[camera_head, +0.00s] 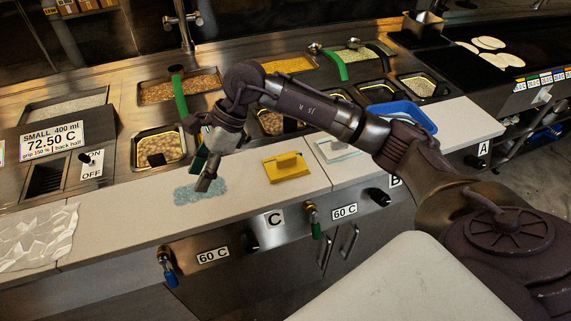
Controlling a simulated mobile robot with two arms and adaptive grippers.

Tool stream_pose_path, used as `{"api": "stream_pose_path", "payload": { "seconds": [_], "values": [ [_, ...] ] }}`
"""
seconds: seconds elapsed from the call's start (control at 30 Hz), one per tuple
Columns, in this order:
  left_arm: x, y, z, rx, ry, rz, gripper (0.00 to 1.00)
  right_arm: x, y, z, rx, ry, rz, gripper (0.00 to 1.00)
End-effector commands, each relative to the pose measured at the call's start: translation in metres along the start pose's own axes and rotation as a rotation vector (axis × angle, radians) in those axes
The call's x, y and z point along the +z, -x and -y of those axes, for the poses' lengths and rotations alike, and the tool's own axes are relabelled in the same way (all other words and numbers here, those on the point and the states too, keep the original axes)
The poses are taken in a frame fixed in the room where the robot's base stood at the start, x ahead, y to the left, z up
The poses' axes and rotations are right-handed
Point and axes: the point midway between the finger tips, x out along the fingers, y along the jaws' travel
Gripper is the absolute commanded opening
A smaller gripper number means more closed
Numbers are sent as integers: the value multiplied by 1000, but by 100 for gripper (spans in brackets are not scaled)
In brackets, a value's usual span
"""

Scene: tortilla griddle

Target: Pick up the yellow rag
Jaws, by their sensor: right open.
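The yellow rag (286,173) lies flat on the pale counter, right of the middle of the worktop, with a raised ridge across its top. My right gripper (206,184) is open and points down, to the left of the rag and apart from it. It is over or close above a speckled blue-green patch (188,193) on the counter; I cannot tell whether it touches it. My left gripper is not in view.
Food wells with green-handled ladles (334,64) line the counter behind. A whitish cloth or pad (333,151) and a blue tray (414,114) are right of the rag. Crumpled clear sheeting (38,234) lies at the left. Knobs and taps (312,214) stick out from the front panel.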

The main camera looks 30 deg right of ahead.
Motion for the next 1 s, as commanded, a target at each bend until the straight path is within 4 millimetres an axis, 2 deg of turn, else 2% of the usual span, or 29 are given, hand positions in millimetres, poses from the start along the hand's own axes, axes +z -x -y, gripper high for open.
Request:
{"api": "stream_pose_path", "payload": {
  "seconds": [0.03,0.13,0.2,0.33,0.43,0.57,0.8,1.0],
  "values": [
    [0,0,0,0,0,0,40,-30,25,18,-43,14,-161,46],
    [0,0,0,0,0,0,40,-81,75,38,-86,0,-440,46],
    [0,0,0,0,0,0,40,-104,106,44,-101,-26,-576,46],
    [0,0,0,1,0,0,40,-127,140,45,-109,-66,-714,46],
    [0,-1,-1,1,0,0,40,-138,140,45,-106,-77,-743,46],
    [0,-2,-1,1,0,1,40,-154,122,45,-100,-77,-743,46],
    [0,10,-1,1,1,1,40,-181,93,49,-104,-76,-741,46],
    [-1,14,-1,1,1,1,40,-191,83,50,-105,-76,-740,46]
  ]
}}
